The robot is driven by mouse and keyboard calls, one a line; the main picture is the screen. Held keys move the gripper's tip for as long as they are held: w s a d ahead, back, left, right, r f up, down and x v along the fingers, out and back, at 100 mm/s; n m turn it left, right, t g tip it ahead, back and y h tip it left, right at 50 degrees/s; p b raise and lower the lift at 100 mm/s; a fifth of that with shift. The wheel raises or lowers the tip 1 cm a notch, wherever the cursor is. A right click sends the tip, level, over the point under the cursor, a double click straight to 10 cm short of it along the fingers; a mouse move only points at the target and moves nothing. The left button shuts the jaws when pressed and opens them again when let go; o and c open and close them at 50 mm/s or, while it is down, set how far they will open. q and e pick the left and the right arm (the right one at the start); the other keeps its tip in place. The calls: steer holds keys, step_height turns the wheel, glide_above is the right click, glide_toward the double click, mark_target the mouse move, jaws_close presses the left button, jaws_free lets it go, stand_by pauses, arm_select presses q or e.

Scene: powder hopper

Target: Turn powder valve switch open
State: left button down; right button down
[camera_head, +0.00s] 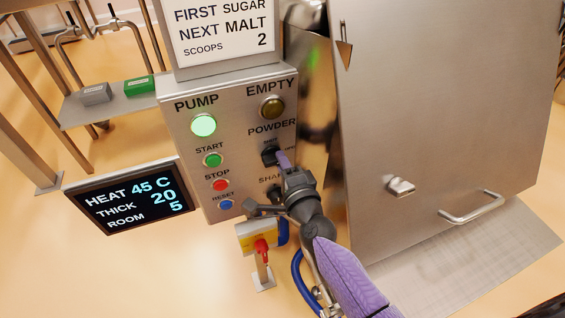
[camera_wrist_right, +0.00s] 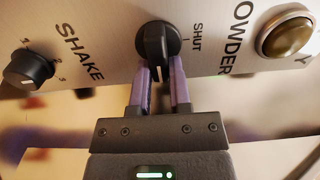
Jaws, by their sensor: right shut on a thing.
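The powder valve switch is a black rotary knob (camera_head: 269,156) below the POWDER label on the steel control panel (camera_head: 228,110). In the right wrist view the knob (camera_wrist_right: 157,45) shows a raised grip bar with a pale mark at its lower end, away from the SHUT label at its right. My right gripper (camera_head: 284,163) is at the knob. In the wrist view its purple fingers (camera_wrist_right: 161,78) are on either side of the bar, shut on it. The OPEN label is beside the knob in the head view, partly covered by the fingers. My left gripper is not in view.
The SHAKE knob (camera_wrist_right: 27,70) is close by, partly behind my gripper in the head view. The EMPTY lamp (camera_head: 272,107) is above, lit green PUMP lamp (camera_head: 203,125) at left.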

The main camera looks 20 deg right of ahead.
stand_by(0.3)
steer(key=c, duration=0.6)
jaws_free()
steer(key=shift+o, duration=0.2)
steer(key=s+p, duration=0.1)
steer(key=s, duration=0.9)
steer(key=shift+d, duration=0.15)
